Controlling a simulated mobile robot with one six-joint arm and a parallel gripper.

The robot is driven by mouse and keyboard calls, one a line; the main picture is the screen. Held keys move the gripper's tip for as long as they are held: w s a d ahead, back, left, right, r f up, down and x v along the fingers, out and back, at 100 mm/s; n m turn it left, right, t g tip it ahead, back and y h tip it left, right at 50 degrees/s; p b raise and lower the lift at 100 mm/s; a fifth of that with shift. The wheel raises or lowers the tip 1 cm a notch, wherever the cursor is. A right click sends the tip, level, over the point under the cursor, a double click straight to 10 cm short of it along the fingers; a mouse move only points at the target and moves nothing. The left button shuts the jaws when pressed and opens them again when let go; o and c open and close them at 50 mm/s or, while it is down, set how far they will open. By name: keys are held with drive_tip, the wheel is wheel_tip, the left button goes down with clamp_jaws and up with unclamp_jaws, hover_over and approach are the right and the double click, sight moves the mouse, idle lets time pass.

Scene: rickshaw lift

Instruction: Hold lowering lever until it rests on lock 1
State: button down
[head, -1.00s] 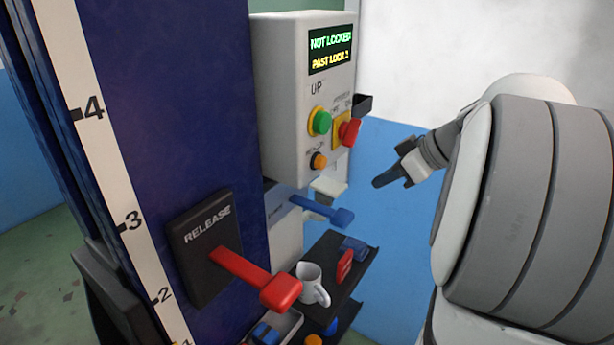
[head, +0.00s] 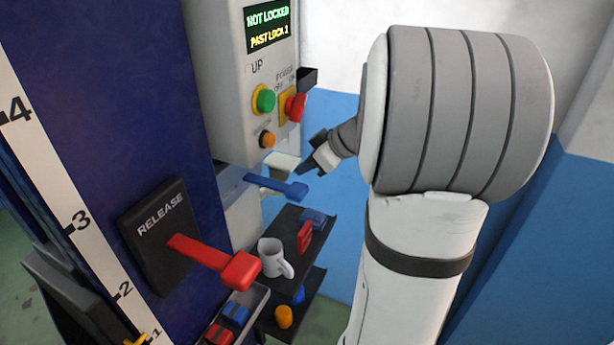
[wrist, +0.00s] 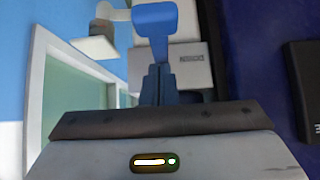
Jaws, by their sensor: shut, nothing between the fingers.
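The blue lever (head: 275,186) sticks out from the lift's side below the control box, its flat knob to the right. It also shows in the wrist view (wrist: 156,20), straight beyond my fingertips. My gripper (head: 299,172) is shut and empty, just above and right of the blue knob; I cannot tell whether it touches the lever. Its closed fingers also show in the wrist view (wrist: 156,72). The green display (head: 267,27) reads NOT LOCKED and PAST LOCK, its number hard to read. The yellow pointer (head: 138,340) sits near 1 on the white scale (head: 62,205).
The red release lever (head: 215,258) is on its black plate, nearer the camera. The control box (head: 222,80) carries green, red and orange buttons. A dark shelf (head: 283,225) below the blue lever holds a mug (head: 271,258) and red and blue objects.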

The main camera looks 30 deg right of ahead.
sight(294, 188)
drive_tip(key=shift+w+a+f+p, duration=0.1)
drive_tip(key=shift+f+p, duration=0.3)
drive_tip(key=shift+f, duration=1.8)
